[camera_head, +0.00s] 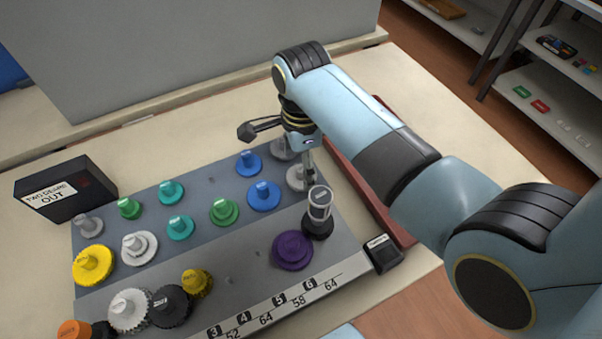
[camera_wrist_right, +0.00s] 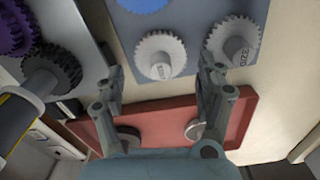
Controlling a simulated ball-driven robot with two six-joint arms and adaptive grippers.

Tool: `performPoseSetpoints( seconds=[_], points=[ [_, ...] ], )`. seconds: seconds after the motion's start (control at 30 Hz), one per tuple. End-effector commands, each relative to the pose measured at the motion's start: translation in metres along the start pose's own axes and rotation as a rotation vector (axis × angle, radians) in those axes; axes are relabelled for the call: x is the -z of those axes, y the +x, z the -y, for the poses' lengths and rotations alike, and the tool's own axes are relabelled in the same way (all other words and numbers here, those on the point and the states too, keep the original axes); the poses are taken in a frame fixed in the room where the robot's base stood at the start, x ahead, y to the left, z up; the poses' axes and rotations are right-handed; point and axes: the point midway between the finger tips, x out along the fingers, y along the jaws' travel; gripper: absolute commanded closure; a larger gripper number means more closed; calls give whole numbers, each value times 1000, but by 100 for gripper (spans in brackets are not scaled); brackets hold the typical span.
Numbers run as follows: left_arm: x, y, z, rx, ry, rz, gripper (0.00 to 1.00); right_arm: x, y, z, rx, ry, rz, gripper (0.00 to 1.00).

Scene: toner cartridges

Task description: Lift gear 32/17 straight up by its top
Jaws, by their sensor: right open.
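Two pale grey-white gears with upright hubs stand at the right end of the grey board. In the right wrist view one gear (camera_wrist_right: 160,57) lies ahead between my fingertips, and the other gear (camera_wrist_right: 229,42) lies just right of the right finger. The right one's hub print seems to begin with 32, but I cannot read it surely. In the head view these gears show at the back (camera_head: 281,149) and nearer the front (camera_head: 294,178), both partly hidden by my right gripper (camera_head: 279,150). That gripper is open and empty above them, its fingers spread wide. My left gripper is out of view.
A dark gear with a tall grey hub (camera_head: 319,207) and a purple gear (camera_head: 293,251) stand nearby. Blue gears (camera_head: 264,196) stand to the left. A red tray (camera_head: 349,172) lies beside the board, and a small black box (camera_head: 383,253) stands at its front.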

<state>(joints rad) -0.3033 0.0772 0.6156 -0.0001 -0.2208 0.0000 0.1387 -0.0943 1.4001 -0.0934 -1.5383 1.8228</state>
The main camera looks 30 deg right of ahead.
Motion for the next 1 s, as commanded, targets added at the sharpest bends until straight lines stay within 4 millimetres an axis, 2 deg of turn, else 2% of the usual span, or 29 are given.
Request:
performPoseSetpoints(
  seconds=[0.1,0.2,0.47,0.8,0.83,1.0],
  points=[
    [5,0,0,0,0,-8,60,-1,20,1,-3,0,-1,28],
    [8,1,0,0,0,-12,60,-1,30,1,-1,0,0,28],
    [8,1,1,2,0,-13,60,-1,33,1,1,-1,0,28],
    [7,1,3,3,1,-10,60,-1,33,1,0,-1,0,71],
    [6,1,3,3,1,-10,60,-1,33,1,0,-1,0,74],
    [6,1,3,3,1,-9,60,-1,33,1,0,-1,0,74]
  ],
)
